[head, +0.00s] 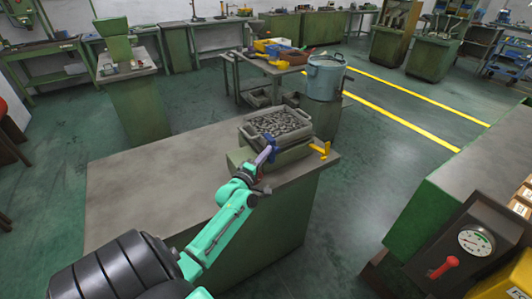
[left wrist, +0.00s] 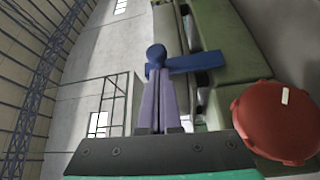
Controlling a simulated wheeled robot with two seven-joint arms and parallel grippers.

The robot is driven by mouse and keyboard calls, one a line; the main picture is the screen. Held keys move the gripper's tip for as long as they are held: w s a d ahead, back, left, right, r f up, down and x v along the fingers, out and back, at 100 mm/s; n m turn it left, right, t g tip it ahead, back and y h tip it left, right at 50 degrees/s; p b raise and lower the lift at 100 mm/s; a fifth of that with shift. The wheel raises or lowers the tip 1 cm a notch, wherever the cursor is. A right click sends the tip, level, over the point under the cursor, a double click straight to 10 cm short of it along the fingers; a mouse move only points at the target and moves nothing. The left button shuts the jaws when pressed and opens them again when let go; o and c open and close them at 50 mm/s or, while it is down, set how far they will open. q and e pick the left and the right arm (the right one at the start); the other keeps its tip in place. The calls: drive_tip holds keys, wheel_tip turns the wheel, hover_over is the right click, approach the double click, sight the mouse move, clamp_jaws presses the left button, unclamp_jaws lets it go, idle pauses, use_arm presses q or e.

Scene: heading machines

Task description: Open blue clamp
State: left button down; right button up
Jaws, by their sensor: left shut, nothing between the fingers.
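The blue clamp (head: 272,143) is at the near side of the grey bin (head: 247,134) on the table. In the left wrist view the blue clamp (left wrist: 198,62) shows as a bar lying across, with a rounded knob at its left end. My left gripper (head: 265,154) reaches up to the clamp from the near side. In the left wrist view its purple fingers (left wrist: 158,84) are together, with their tips just below the knob; whether they touch it I cannot tell. The fingers hold nothing. My right gripper is not in view.
A yellow clamp (head: 320,149) is at the right of the bin, which is full of small dark metal parts (head: 278,123). The left part of the table (head: 150,182) is clear. A red round object (left wrist: 276,121) shows at the right in the left wrist view.

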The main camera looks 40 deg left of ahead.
use_arm(q)
drive_tip(key=shift+s+d+f+m+b, duration=0.1)
drive_tip(key=shift+d+m+b, duration=0.25)
drive_tip(key=shift+b, duration=0.25)
drive_tip(key=shift+m+t+b, duration=0.25)
drive_tip(key=shift+t+b, duration=0.05)
drive_tip(key=shift+s+d+f+m+b, duration=0.1)
drive_tip(key=shift+d+f+m+b, duration=0.3)
drive_tip(key=shift+b, duration=0.45)
drive_tip(key=s+d+f+m+t+h+b, duration=0.1)
drive_tip(key=d+f+m+t+h+b, duration=0.3)
drive_tip(key=m+b, duration=0.6)
drive_tip(key=f+b, duration=0.2)
drive_tip(key=b, duration=0.1)
drive_tip(key=shift+m, duration=0.3)
drive_tip(key=shift+s, duration=0.2)
